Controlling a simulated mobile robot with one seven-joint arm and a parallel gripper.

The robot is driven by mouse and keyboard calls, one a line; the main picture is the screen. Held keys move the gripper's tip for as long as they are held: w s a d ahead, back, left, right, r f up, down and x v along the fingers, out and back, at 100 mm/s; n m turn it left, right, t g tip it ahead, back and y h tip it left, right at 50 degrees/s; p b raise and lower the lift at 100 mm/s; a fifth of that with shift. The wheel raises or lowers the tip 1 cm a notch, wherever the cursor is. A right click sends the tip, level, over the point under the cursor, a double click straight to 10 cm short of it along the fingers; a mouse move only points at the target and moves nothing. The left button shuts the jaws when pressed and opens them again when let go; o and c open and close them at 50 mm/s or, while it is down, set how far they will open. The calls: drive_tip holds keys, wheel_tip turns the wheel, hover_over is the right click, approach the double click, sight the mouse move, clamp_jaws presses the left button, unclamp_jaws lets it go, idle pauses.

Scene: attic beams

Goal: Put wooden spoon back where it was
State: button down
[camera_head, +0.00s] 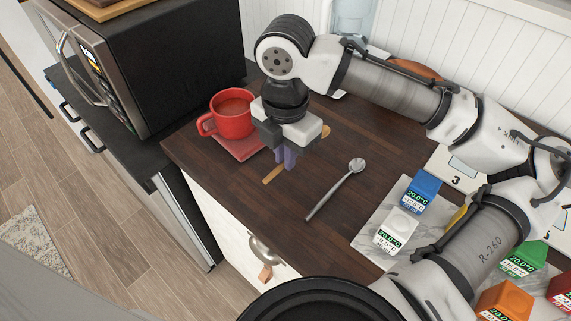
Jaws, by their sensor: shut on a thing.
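A wooden spoon (271,176) is in the head camera view, mostly hidden behind my gripper (287,160). Its light brown handle end shows to the lower left of the fingers, and a yellowish part shows at the upper right. My gripper points down over the dark wooden counter, with its purple-grey fingers shut on the spoon. The spoon is at or just above the counter; I cannot tell whether it touches. A metal spoon (337,187) lies to the right of my gripper.
A red mug (232,116) with brown liquid stands on a red coaster (240,146), close left of my gripper. A black microwave (170,70) stands at the left. Several coloured cubes, including a blue one (421,190) and a white one (396,231), sit at the right. The counter's front left is clear.

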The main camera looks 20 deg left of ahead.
sight(285, 180)
drive_tip(key=shift+f, duration=2.05)
drive_tip(key=shift+f, duration=0.2)
drive_tip(key=c, duration=1.5)
unclamp_jaws()
wheel_tip(285, 180, up, 12)
drive_tip(key=shift+r+b, duration=0.25)
drive_tip(key=shift+b, duration=0.2)
